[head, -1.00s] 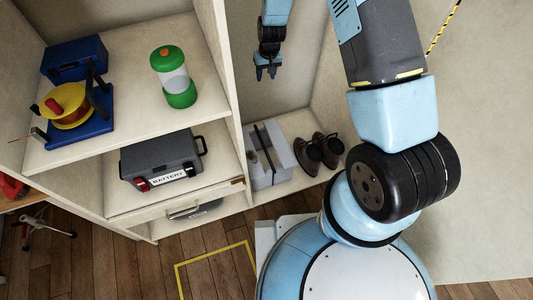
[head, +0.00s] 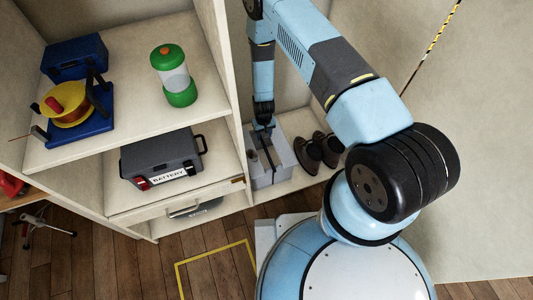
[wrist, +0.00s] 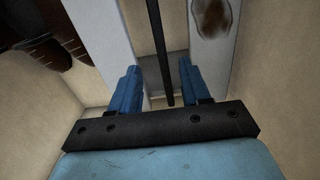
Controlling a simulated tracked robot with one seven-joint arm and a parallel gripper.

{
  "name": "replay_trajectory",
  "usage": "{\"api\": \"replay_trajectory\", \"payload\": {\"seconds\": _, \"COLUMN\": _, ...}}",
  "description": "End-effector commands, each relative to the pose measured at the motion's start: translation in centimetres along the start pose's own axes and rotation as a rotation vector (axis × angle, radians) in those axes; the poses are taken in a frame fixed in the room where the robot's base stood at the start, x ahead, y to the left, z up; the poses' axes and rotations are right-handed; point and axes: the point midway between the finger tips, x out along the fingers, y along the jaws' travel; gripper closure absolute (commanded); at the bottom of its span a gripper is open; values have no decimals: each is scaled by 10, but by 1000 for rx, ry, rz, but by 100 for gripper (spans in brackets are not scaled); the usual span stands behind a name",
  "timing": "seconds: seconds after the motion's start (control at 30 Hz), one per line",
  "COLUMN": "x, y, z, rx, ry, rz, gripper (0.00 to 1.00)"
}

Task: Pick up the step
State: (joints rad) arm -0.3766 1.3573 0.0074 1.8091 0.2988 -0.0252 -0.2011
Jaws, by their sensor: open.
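The step (head: 284,155) is light grey with a dark bar along its middle, and stands in the lower right cubby. In the wrist view its pale panels (wrist: 103,35) lie on both sides of the dark bar (wrist: 160,50). My gripper (head: 264,127) points down over the step, by the far part of the bar. In the wrist view my gripper (wrist: 159,88) is open, with a blue finger on each side of the bar's line. I cannot tell how far the fingertips are above or beside the bar. A brown patch marks one panel.
Dark boots (head: 322,150) stand right of the step. A cubby wall (head: 232,90) rises close on the left. A battery case (head: 162,160), a green lantern (head: 174,76) and a cable reel (head: 67,105) sit on the left shelves. A yellow outline (head: 213,262) marks the floor.

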Motion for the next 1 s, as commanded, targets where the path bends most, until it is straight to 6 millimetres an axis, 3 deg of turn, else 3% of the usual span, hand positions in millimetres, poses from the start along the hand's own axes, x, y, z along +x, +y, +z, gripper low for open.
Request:
{"api": "replay_trajectory", "payload": {"seconds": 0.4, "x": 61, "y": 0, "z": 0, "rx": 0, "ry": 0, "rz": 0, "gripper": 53}}
{"api": "replay_trajectory", "payload": {"seconds": 0.77, "x": 83, "y": 1, "z": 2, "rx": 2, "ry": 0, "rz": 0, "gripper": 53}}
{"api": "replay_trajectory", "payload": {"seconds": 1.0, "x": 113, "y": 1, "z": 5, "rx": 1, "ry": 0, "rz": 0, "gripper": 53}}
